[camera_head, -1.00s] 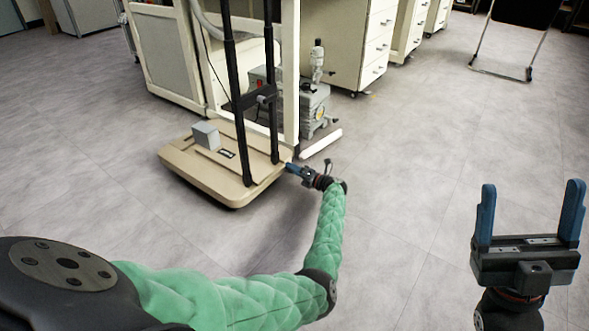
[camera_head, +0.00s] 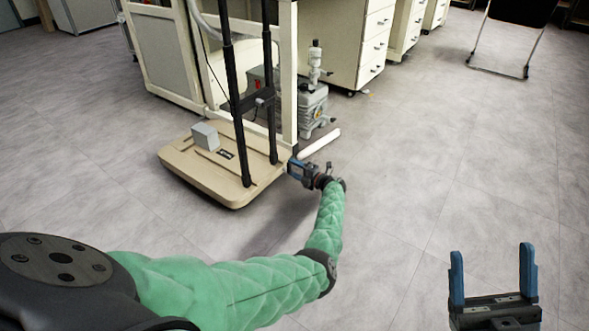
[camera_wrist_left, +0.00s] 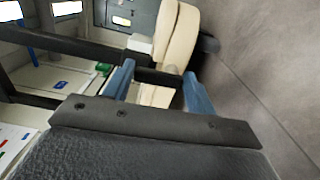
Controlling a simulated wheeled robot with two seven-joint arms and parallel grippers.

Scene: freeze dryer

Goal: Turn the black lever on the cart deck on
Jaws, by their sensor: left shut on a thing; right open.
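The cart deck (camera_head: 184,171) is a low beige platform left of centre in the head view, with two black posts and a small grey box (camera_head: 205,135) on it. My left gripper (camera_head: 291,163) is at the deck's right edge, low by the foot of the nearer right post. In the left wrist view its two blue fingers (camera_wrist_left: 160,84) stand on either side of a dark part, apparently the black lever (camera_wrist_left: 158,77); the lever's shape and angle are mostly hidden. My right gripper (camera_head: 494,276) is open and empty at the lower right, far from the cart.
A grey pump (camera_head: 312,105) stands on the floor behind the cart, with a white tube (camera_head: 319,144) lying near it. Beige drawer cabinets (camera_head: 345,45) and a folding chair (camera_head: 510,12) stand at the back.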

